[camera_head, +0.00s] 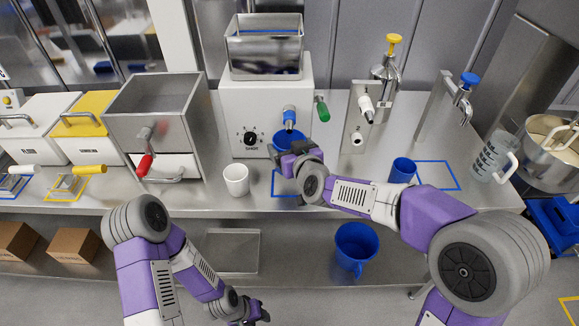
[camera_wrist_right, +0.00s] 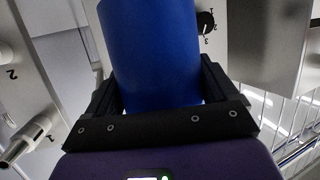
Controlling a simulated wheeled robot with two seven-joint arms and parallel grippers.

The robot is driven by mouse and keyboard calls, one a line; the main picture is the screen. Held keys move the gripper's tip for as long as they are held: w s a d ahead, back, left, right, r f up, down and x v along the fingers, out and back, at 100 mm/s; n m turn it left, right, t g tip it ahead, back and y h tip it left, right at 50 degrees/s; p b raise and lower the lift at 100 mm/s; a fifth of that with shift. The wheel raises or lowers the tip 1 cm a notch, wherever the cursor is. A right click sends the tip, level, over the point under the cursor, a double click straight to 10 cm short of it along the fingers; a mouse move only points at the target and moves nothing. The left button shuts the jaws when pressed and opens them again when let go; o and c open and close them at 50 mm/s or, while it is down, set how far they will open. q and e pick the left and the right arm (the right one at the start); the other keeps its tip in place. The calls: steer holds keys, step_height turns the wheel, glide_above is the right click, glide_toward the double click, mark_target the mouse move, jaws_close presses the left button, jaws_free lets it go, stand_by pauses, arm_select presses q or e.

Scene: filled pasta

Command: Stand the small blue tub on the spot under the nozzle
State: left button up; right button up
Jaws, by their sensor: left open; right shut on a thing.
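A blue tub (camera_head: 287,138) is between the fingers of my right gripper (camera_head: 288,150), just below the blue nozzle (camera_head: 289,118) of the grey machine. It fills the middle of the right wrist view (camera_wrist_right: 150,50). My right gripper is shut on it. A blue outlined spot (camera_head: 283,194) lies on the counter below, partly hidden by my right arm; I cannot tell the gap between tub and counter. My left gripper (camera_head: 258,315) is open and empty, low in front of the counter.
A white cup (camera_head: 236,180) stands left of the spot. Another blue cup (camera_head: 402,170) stands by a second blue outline (camera_head: 440,176), with a clear jug (camera_head: 492,156) farther right. A blue bucket (camera_head: 355,247) sits on the lower shelf.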

step_height(320, 180, down, 2)
steer(key=shift+w+f+b, duration=0.1)
steer(key=shift+f+b, duration=0.05)
steer(key=shift+b, duration=0.4)
steer(key=f+b, duration=0.1)
steer(key=f, duration=0.1)
steer(key=f+b, duration=0.1)
steer(key=f, duration=0.1)
steer(key=shift+w+f+b, duration=0.2)
steer(key=shift+f+b, duration=0.1)
steer(key=shift+f, duration=0.1)
steer(key=shift+r, duration=0.1)
steer(key=shift+f, duration=0.25)
steer(key=o, duration=0.9)
steer(key=shift+r, duration=0.1)
